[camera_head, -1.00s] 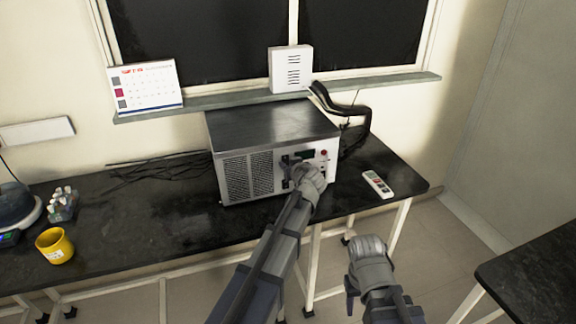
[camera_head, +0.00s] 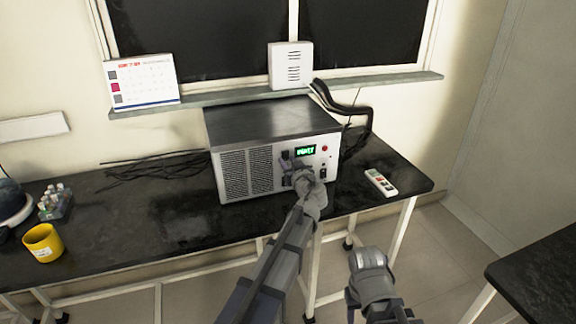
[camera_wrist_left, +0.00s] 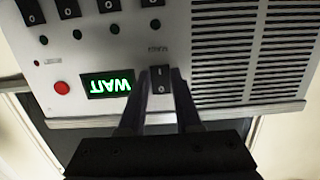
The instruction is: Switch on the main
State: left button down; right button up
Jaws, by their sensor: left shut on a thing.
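The silver-grey power unit (camera_head: 272,128) stands on the black bench, with a vented left side and a control panel at front right. Its display (camera_head: 305,150) is lit green and, upside down in the left wrist view (camera_wrist_left: 112,85), reads WAIT. A black rocker switch (camera_wrist_left: 161,74) beside the display has a small blurred label. My left gripper (camera_head: 289,167) is at the panel. In the left wrist view its fingertips (camera_wrist_left: 161,86) are shut on this switch, one on each side. My right arm is low at the right, its gripper (camera_head: 352,300) unclear.
Several more black switches (camera_wrist_left: 68,8) and a red button (camera_wrist_left: 62,88) are on the panel. A remote (camera_head: 381,182) lies right of the unit, with a yellow mug (camera_head: 43,243) far left. The bench left of the unit has free room.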

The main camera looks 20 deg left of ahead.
pick_arm(q)
jog(key=c, duration=0.6)
grip_release()
jog(key=p+v, duration=0.1)
jog(key=v, duration=0.7)
jog(key=s+d+f+m+g+h+p, duration=0.2)
jog(key=s+d+f+m+g+p, duration=0.1)
jog(key=s, duration=0.7)
jog(key=s+d+f+m+g+h+p, duration=0.3)
jog(key=s+d+m+g+p, duration=0.1)
jog(key=s, duration=0.6)
jog(key=s+d+f+m+g+h+p, duration=0.2)
jog(key=s+d+g, duration=0.3)
jog(key=s, duration=0.4)
jog(key=shift+s+d+f+m+g+h+p, duration=0.2)
jog(key=shift+s+f+m+g+h+p, duration=0.25)
jog(key=shift+m+g+p, duration=0.3)
